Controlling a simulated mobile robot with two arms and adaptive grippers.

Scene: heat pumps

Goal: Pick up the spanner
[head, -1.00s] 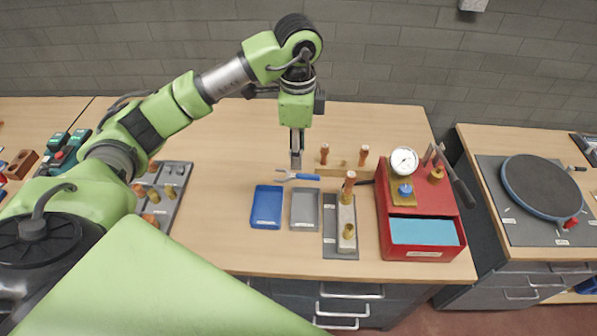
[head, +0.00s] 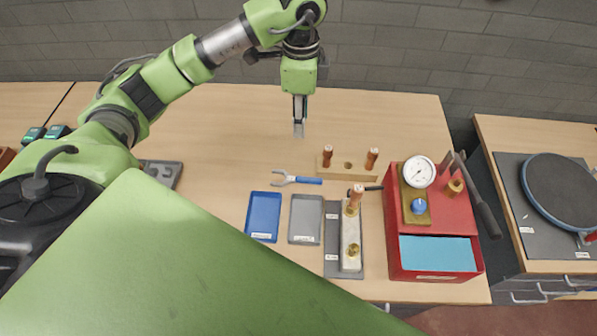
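The spanner (head: 305,181), with a blue handle and a silver open jaw at its left end, lies on the wooden bench, behind the blue and grey trays. My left gripper (head: 299,131) points down above the bench, beyond the spanner in the picture and clear of it. Its fingers show edge-on as one narrow grey shape, so I cannot tell their opening; no object shows in them. My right gripper is not in view.
A blue tray (head: 263,217) and a grey tray (head: 305,219) stand in front of the spanner. A wooden block (head: 347,167) with copper-coloured pieces is to its right, then a red unit (head: 434,250) with a gauge.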

